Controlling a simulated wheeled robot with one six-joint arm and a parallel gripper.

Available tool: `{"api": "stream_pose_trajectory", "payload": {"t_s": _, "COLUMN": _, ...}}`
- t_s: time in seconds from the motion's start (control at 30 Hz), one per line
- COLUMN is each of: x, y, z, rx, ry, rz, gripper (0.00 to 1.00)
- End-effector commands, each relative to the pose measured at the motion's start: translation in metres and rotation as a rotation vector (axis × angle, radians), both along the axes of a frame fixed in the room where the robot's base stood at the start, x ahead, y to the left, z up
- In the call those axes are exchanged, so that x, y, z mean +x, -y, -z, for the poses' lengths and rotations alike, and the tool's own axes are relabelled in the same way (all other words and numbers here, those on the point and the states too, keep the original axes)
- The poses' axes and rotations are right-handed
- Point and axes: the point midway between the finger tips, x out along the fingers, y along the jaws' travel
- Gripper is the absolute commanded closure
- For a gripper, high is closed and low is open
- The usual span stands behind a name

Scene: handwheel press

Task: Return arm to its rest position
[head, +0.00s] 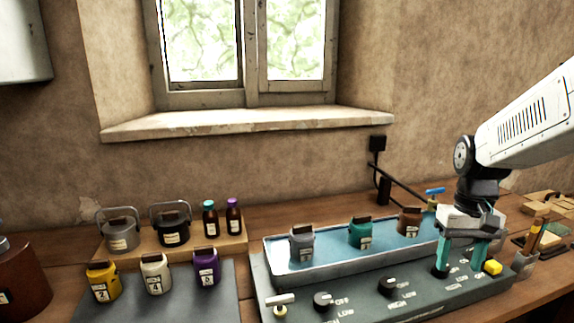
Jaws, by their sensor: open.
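My gripper (458,262) is at the right of the head view. Its two teal fingers point down and are spread apart with nothing between them. They hang over the right part of the grey control panel (360,311), and I cannot tell whether the tips touch it. My white arm reaches in from the right edge. A yellow block or knob (493,267) shows just right of the fingers. No handwheel press is clearly visible.
A blue water tray (335,262) behind the panel holds grey (302,244), teal (360,233) and brown (409,222) jars. Yellow (102,281), white (155,274) and purple (206,267) jars stand on a grey mat (225,303). A blue-handled tap (434,193) stands close left of my arm.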

Motion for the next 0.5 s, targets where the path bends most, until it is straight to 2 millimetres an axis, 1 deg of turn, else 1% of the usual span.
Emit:
{"api": "stream_pose_trajectory", "payload": {"t_s": 0.03, "x": -0.019, "y": -0.011, "z": -0.010, "rx": -0.004, "ry": 0.006, "rz": 0.001, "gripper": 0.45}}
{"api": "stream_pose_trajectory", "payload": {"t_s": 0.1, "x": -0.045, "y": -0.024, "z": -0.019, "rx": -0.007, "ry": 0.009, "rz": 0.002, "gripper": 0.45}}
{"api": "stream_pose_trajectory", "payload": {"t_s": 0.17, "x": -0.067, "y": -0.035, "z": -0.027, "rx": -0.011, "ry": 0.017, "rz": 0.001, "gripper": 0.45}}
{"api": "stream_pose_trajectory", "payload": {"t_s": 0.2, "x": -0.082, "y": -0.042, "z": -0.031, "rx": -0.014, "ry": 0.025, "rz": -0.001, "gripper": 0.45}}
{"api": "stream_pose_trajectory", "payload": {"t_s": 0.3, "x": -0.117, "y": -0.057, "z": -0.039, "rx": -0.019, "ry": 0.048, "rz": -0.012, "gripper": 0.45}}
{"api": "stream_pose_trajectory", "payload": {"t_s": 0.4, "x": -0.148, "y": -0.069, "z": -0.043, "rx": -0.024, "ry": 0.082, "rz": -0.030, "gripper": 0.45}}
{"api": "stream_pose_trajectory", "payload": {"t_s": 0.5, "x": -0.172, "y": -0.078, "z": -0.046, "rx": -0.027, "ry": 0.124, "rz": -0.054, "gripper": 0.45}}
